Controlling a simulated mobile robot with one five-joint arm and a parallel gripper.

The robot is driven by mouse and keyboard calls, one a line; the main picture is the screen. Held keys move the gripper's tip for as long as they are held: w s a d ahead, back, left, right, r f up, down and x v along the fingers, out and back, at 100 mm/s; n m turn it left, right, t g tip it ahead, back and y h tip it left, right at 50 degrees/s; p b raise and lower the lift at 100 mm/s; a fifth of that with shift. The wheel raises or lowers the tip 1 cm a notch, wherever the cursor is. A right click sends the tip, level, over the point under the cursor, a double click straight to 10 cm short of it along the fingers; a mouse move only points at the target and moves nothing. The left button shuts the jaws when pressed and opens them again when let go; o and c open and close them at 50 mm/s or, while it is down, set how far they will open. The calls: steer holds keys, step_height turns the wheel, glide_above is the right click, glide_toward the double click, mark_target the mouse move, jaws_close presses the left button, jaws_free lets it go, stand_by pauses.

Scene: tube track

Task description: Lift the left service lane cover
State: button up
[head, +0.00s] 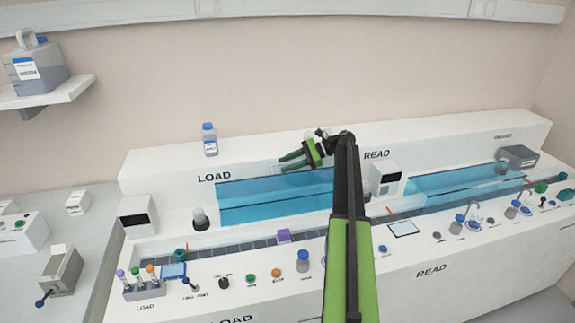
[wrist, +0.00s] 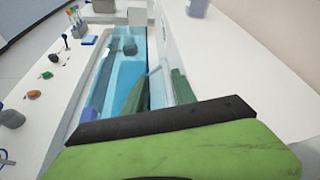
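The left service lane cover is a clear blue panel (head: 262,199) lying flat over the lane beneath the LOAD label. It also shows in the wrist view (wrist: 124,62). My gripper (head: 281,164) is at the cover's back edge, right of its middle, with its green fingers pointing left. The fingers are apart. In the wrist view, my gripper (wrist: 156,88) has one finger over the blue panel and the other by the white back ledge. A thin pale bar (wrist: 156,70) shows near the gap between them. I cannot tell whether the fingers touch it.
A white box with a dark screen (head: 387,178) stands just right of the left cover, before another blue cover (head: 455,186). A blue-capped bottle (head: 209,140) stands on the back ledge. A tube rack (head: 143,291), knobs and buttons line the front.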

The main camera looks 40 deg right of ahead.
steer(key=shift+s+d+r, duration=0.1)
steer(key=shift+d+r, duration=0.15)
steer(key=p+v, duration=0.4)
steer(key=v, duration=0.7)
steer(key=shift+s+d, duration=0.1)
steer(key=shift+s, duration=0.05)
